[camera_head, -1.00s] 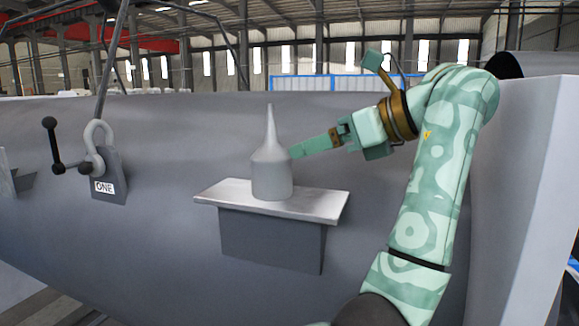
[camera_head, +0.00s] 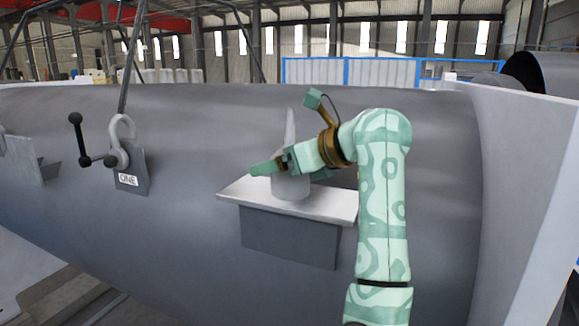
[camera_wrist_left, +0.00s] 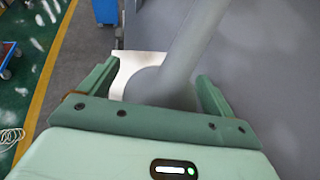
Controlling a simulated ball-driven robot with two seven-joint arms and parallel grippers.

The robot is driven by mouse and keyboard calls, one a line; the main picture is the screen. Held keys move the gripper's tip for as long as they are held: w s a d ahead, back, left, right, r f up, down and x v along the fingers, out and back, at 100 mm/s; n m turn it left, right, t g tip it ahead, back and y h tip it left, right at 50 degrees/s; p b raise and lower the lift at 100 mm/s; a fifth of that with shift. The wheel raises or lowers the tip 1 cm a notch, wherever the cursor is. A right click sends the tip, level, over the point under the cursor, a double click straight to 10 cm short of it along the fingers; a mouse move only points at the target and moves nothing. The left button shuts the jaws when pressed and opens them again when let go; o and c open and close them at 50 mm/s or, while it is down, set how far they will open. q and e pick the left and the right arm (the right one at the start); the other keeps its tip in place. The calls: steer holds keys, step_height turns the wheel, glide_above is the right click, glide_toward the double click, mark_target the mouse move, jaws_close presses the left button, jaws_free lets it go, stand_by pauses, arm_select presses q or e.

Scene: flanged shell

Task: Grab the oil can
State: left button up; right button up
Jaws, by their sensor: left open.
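The grey oil can (camera_head: 291,187) stands upright on a flat ledge (camera_head: 330,208) fixed to the grey shell, its tapered spout (camera_head: 290,128) pointing up. My left gripper (camera_head: 275,168) is at the can, with one finger crossing in front of it and hiding its middle. In the left wrist view the can (camera_wrist_left: 160,88) and its spout lie between the two spread fingers of my left gripper (camera_wrist_left: 156,85). The jaws are open; I cannot tell whether a finger touches the can. My right gripper is not in view.
The large curved shell (camera_head: 180,210) fills the background behind the ledge. A shackle (camera_head: 121,140) with a plate marked ONE (camera_head: 130,180) and a dark crank handle (camera_head: 78,140) sit to the left. A pale flange wall (camera_head: 530,200) stands at the right.

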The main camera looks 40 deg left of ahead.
arm_select(q)
steer(key=shift+w+d, duration=0.15)
steer(key=shift+w, duration=0.05)
steer(key=c, duration=1.1)
steer(key=shift+s, duration=0.1)
steer(key=shift+c, duration=0.5)
steer(key=shift+r, duration=0.1)
